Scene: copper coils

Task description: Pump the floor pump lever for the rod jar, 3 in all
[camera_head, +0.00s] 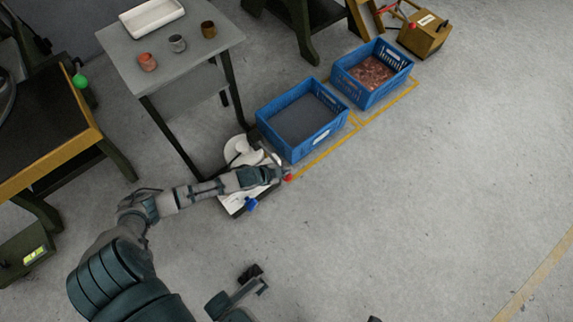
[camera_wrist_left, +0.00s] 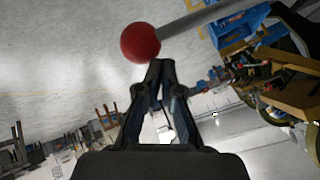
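The floor pump (camera_head: 234,203) stands on the floor at the front of the blue crates, partly hidden by my left arm. Its lever ends in a red ball knob (camera_head: 288,177); the wrist view shows this red knob (camera_wrist_left: 140,42) large, with a grey rod running to the upper right. My left gripper (camera_head: 277,174) is at the knob. In the wrist view the left fingers (camera_wrist_left: 160,68) have their tips together, just below and beside the knob, not around it. Whether they touch it I cannot tell. The rod jar is not clear to me. A dark part that may be my right gripper (camera_head: 262,287) shows low in the head view.
Two blue crates, a near one (camera_head: 270,121) and a far one (camera_head: 340,81), stand by yellow floor lines. A grey table (camera_head: 165,60) holds a white tray (camera_head: 152,17) and small cups. A workbench (camera_head: 45,165) is at left. The floor at right is clear.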

